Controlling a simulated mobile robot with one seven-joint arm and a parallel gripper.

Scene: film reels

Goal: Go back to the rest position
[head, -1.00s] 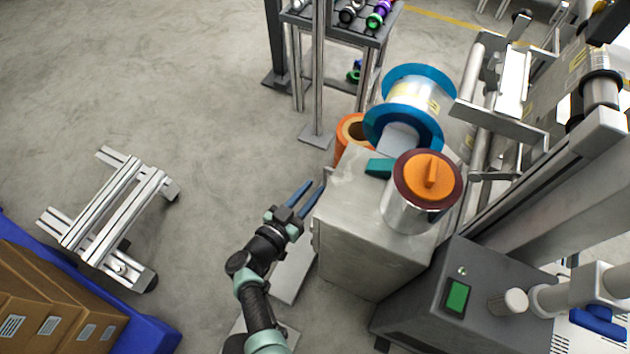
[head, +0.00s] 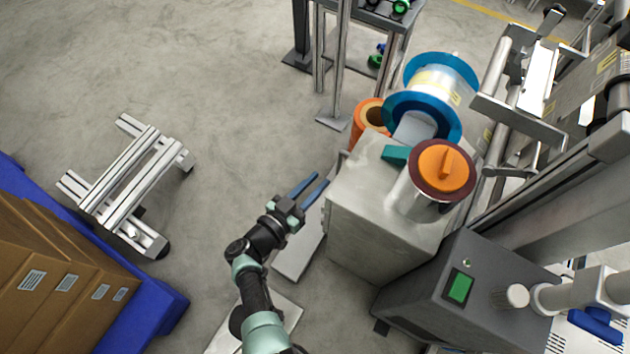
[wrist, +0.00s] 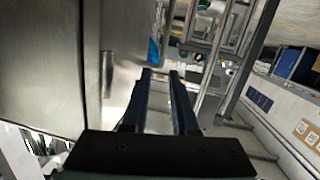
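My gripper (head: 308,187) is out in front of my base, left of the grey metal cabinet (head: 365,240). Its two blue fingers are apart with nothing between them. In the wrist view the fingers (wrist: 160,76) are also parted and empty, with the cabinet's side (wrist: 115,60) close on the left. The arm is bent and stretches forward from the bottom of the head view.
On the cabinet stand a film reel with an orange knob (head: 440,175) and a teal block (head: 396,154). A blue-flanged reel (head: 430,95) and an orange roll (head: 368,116) are behind. An aluminium frame (head: 130,185) and boxes (head: 50,270) are left. Open floor lies between.

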